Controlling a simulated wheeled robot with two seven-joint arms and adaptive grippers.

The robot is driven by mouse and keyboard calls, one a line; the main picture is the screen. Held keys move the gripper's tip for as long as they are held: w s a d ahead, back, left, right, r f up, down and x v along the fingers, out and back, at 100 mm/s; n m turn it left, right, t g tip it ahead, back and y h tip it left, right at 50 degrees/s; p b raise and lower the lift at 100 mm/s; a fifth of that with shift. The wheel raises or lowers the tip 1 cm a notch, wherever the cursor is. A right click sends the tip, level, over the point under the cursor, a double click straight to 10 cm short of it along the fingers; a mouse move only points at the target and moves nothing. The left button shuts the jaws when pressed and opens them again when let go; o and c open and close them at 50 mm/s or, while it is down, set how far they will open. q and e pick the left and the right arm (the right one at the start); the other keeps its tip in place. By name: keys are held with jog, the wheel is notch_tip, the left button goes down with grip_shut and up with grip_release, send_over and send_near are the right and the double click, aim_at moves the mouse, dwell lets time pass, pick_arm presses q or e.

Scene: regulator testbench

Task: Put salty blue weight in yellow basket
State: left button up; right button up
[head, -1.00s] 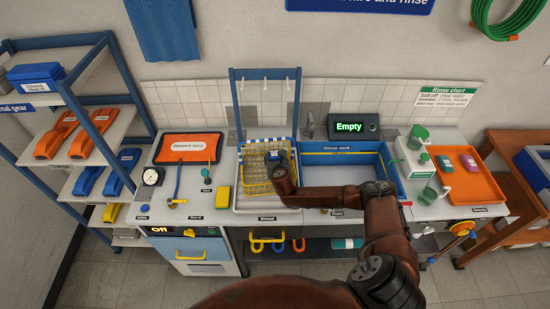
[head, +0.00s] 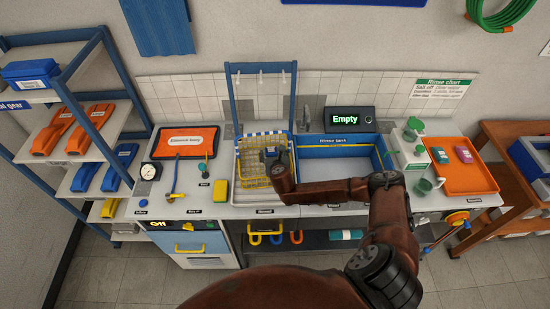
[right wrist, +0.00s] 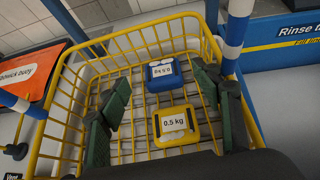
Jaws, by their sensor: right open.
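The yellow wire basket (head: 252,182) stands on the bench, left of the rinse sink. It fills the right wrist view (right wrist: 52,125). The blue weight (right wrist: 161,83) is inside it, toward the far side, with a white label too small to read surely. A yellow weight (right wrist: 176,137) marked 0.5 kg lies nearer in the same basket. My right gripper (right wrist: 162,88) is open over the basket, its green-grey fingers apart on either side of the weights, with no visible grip on either. In the head view my right gripper (head: 271,155) hides the weights. My left gripper is not in view.
The rinse sink (head: 336,140) and a display reading Empty (head: 349,115) are at the right of the basket. A blue hook frame (head: 232,100) rises behind it. An orange tray (head: 465,178) is at far right. A yellow block (head: 220,190) stands left of the basket.

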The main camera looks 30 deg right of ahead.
jog(key=v, duration=0.7)
